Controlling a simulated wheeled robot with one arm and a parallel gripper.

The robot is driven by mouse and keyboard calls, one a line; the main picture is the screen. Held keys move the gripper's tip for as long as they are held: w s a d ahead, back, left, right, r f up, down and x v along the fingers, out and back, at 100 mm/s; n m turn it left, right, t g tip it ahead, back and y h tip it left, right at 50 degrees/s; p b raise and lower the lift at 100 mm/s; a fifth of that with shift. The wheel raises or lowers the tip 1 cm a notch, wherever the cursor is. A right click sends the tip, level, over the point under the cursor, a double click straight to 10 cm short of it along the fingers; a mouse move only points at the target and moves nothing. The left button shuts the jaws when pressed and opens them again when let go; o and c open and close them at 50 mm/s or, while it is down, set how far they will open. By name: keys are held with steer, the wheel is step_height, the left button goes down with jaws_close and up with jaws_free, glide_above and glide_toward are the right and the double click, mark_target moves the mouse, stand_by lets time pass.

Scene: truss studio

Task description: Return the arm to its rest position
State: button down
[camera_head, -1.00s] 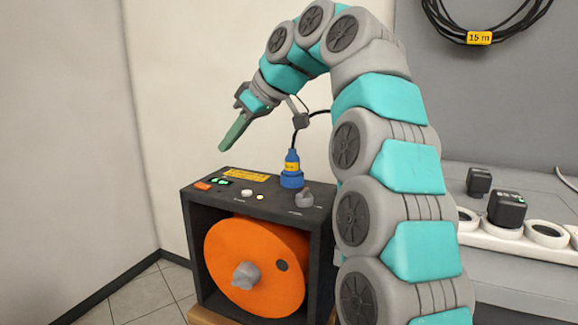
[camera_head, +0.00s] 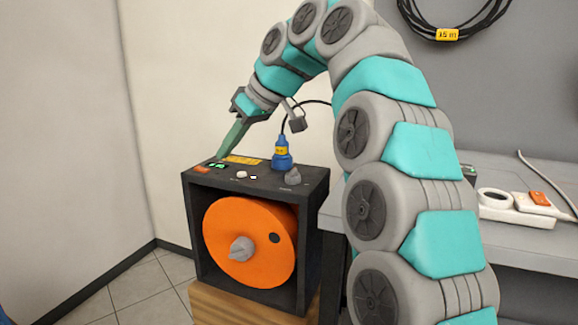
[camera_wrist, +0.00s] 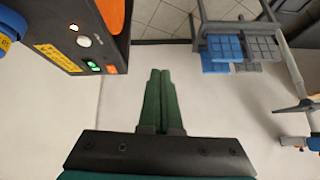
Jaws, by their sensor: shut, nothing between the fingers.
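My gripper (camera_head: 226,152) has green fingers and reaches down at the left end of my arched teal and grey arm. In the head view its tips appear close to the back left of the dark box (camera_head: 258,182). Whether they touch it cannot be told there. In the wrist view the two green fingers (camera_wrist: 161,75) lie together with nothing between them, and the box (camera_wrist: 117,50) is apart from them, at the upper left.
The box carries an orange reel (camera_head: 250,243), a blue plug (camera_head: 282,155) and knobs, and stands on a wooden support (camera_head: 245,306). A grey table (camera_head: 520,245) with a white strip is at the right. A black cable coil (camera_head: 455,20) hangs on the wall. The wrist view shows a blue-padded frame (camera_wrist: 235,48).

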steer(key=s+d+f+m+g+h, duration=0.1)
steer(key=s+d+f+m, duration=0.3)
steer(key=s+d+f, duration=0.5)
steer(key=s+d+f+m+g+h, duration=0.2)
steer(key=s+d+f+m+h, duration=0.1)
steer(key=s+d+f, duration=0.6)
steer(key=s+d+f+m+g+h, duration=0.1)
steer(key=s+d+f+m+h, duration=0.2)
steer(key=s+f, duration=1.3)
steer(key=s+d+m, duration=0.2)
steer(key=s+d, duration=0.1)
steer(key=d, duration=0.2)
steer(key=shift+s+d+g, duration=0.2)
steer(key=shift+d+g, duration=0.1)
steer(key=shift+d, duration=0.1)
steer(key=c, duration=1.6)
jaws_free()
steer(key=shift+r, duration=0.1)
